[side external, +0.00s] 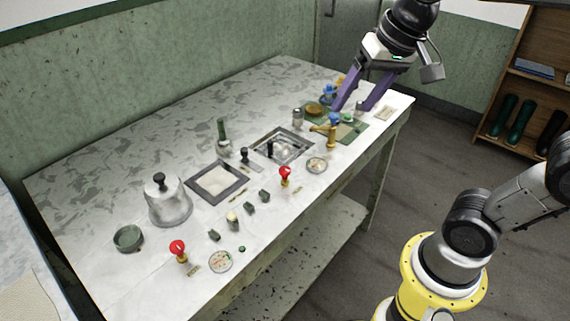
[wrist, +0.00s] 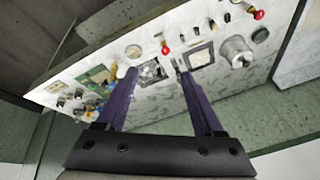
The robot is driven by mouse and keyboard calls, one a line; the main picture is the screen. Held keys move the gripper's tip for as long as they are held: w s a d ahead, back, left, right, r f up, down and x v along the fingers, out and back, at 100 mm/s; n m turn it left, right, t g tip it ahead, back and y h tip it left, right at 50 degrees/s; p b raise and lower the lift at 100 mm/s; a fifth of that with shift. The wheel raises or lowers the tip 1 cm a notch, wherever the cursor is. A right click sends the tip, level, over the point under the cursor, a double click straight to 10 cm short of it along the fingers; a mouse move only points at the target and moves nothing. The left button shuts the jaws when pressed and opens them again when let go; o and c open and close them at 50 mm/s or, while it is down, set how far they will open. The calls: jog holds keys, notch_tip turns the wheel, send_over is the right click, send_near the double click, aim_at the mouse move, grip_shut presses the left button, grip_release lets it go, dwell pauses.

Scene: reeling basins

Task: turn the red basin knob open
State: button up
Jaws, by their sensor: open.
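Two red knobs on short brass stems stand along the front of the marbled table. One red knob (side external: 285,172) is near the middle, in front of the metal-framed square basin (side external: 308,149); it also shows at upper middle in the wrist view (wrist: 165,49). The other red knob (side external: 177,246) is at the near left end, and at upper right in the wrist view (wrist: 259,15). I cannot tell which one the task names. My gripper (side external: 352,107) has its purple fingers spread and empty over the table's far right end, apart from both knobs.
A dark-framed square basin (side external: 240,184) lies left of the metal-framed one. A grey bell-shaped cover (side external: 170,205) and a green bowl (side external: 128,239) stand at left. A brass tap with a blue top (side external: 332,130) and small jars crowd the right end. Bare table lies behind the basins.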

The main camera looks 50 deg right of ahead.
jog(key=w+m+g, duration=0.1)
jog(key=w+m, duration=0.1)
jog(key=w, duration=0.5)
jog(key=g, duration=0.3)
send_over(285, 169)
notch_tip(285, 169, down, 11)
jog(key=shift+m, duration=0.4)
notch_tip(285, 169, down, 14)
grip_shut()
